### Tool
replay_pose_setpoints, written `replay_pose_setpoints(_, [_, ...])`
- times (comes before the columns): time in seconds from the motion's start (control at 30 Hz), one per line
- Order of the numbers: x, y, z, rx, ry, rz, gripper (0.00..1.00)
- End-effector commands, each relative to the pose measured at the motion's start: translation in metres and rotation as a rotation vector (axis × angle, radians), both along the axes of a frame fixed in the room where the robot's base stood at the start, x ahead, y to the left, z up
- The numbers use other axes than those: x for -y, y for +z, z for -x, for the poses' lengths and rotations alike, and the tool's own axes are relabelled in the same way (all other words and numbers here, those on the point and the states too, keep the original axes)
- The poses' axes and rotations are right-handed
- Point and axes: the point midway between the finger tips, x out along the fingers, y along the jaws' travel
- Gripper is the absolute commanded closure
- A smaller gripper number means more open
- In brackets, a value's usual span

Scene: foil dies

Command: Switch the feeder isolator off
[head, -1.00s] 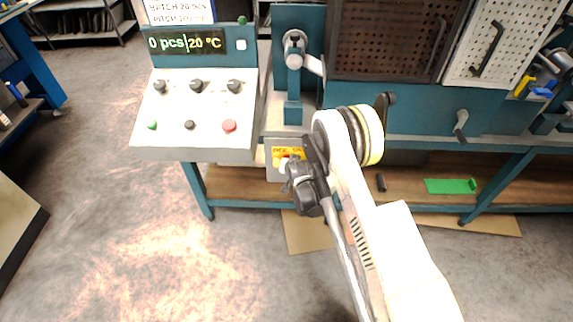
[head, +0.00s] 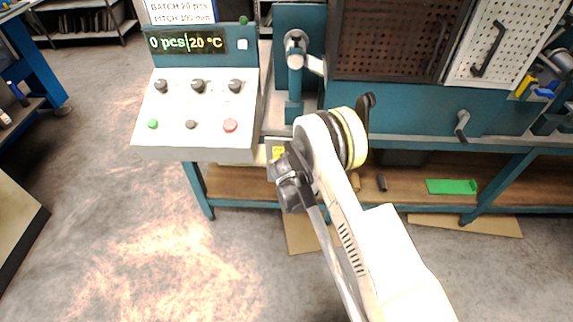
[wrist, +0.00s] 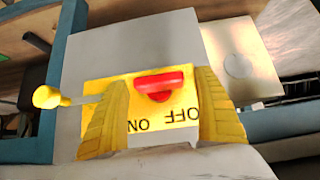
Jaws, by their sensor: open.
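The isolator is a pale grey box with a yellow plate (wrist: 97,92) and a red handle (wrist: 165,84) in the wrist view. The plate reads ON at left and OFF at right, upside down. The handle's bar lies nearly level across the picture. My gripper (wrist: 162,98) is open, with one yellow finger on each side of the handle; I cannot tell whether either touches it. In the head view the yellow plate (head: 278,152) shows partly beneath the control panel, and my gripper (head: 277,172) hides the handle.
A rod with a yellow knob (wrist: 49,97) sticks out left of the plate in the wrist view. The control panel (head: 195,110) stands above and left of the box in the head view. A workbench (head: 400,150) with a press runs to the right.

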Motion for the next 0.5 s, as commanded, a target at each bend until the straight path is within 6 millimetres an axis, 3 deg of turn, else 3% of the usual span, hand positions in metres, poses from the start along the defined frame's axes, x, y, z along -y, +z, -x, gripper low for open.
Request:
replay_pose_setpoints(0.17, [-0.001, 0.007, 0.006, 0.000, 0.001, -0.001, 0.21])
replay_pose_setpoints(0.5, [-0.003, 0.058, 0.057, 0.000, 0.001, 0.000, 0.21])
